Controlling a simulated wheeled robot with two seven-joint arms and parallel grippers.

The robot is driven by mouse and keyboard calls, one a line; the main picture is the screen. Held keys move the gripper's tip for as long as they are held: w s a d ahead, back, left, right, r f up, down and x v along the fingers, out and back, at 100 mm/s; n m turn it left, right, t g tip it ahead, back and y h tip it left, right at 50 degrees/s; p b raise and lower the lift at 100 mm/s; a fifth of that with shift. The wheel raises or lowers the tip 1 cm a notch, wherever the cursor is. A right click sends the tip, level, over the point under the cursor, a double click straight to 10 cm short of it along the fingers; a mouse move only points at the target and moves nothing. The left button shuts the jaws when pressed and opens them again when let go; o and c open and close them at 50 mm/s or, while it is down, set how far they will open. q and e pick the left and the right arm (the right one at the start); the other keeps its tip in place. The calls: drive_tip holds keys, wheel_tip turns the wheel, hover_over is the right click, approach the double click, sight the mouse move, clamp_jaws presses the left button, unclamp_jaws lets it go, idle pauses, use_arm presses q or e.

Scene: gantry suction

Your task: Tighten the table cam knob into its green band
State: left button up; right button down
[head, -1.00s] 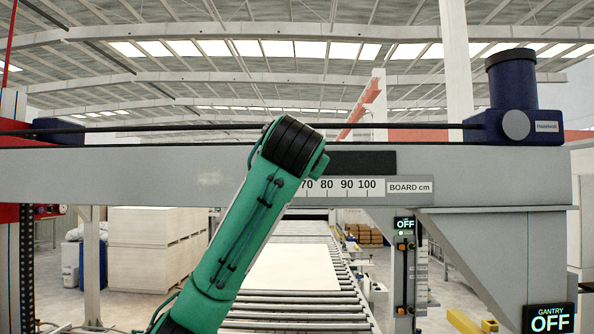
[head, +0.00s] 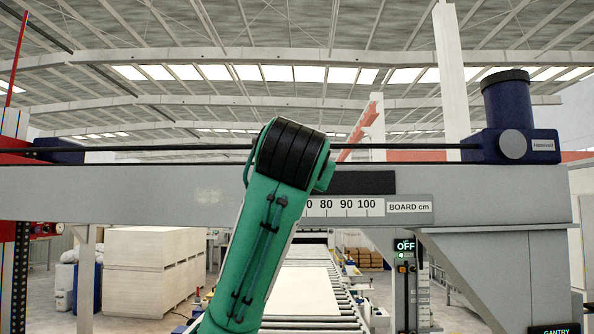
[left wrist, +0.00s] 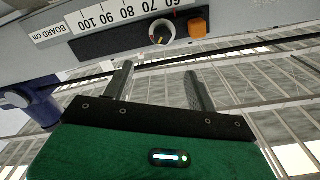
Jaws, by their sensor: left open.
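The cam knob (left wrist: 161,32) is a round pale knob with a dark pointer on a black panel of the grey beam, in the left wrist view. A coloured mark shows on its face, but a green band cannot be made out. My left gripper (left wrist: 158,68) is open and empty. Its two fingers point toward the beam, short of the knob and apart from it in the picture. In the head view my green left arm covers part of the beam, and the knob and the gripper are hidden. My right gripper is not in view.
An orange block (left wrist: 197,26) sits beside the knob. A board cm scale (head: 370,208) runs along the grey beam (head: 130,195). A dark cable (head: 400,146) crosses above the beam in the head view. A blue motor unit (head: 512,110) stands at the beam's right end.

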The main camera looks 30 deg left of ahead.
use_arm(q)
drive_tip(key=w+a+n+p, duration=0.3)
drive_tip(key=w+a+p, duration=0.4)
drive_tip(key=w+p, duration=0.3)
drive_tip(key=shift+w+a+f, duration=0.25)
drive_tip(key=shift+w+a, duration=0.15)
drive_tip(key=shift+w, duration=0.55)
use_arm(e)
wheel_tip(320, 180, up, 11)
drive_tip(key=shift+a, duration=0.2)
use_arm(q)
drive_tip(key=shift+c, duration=0.3)
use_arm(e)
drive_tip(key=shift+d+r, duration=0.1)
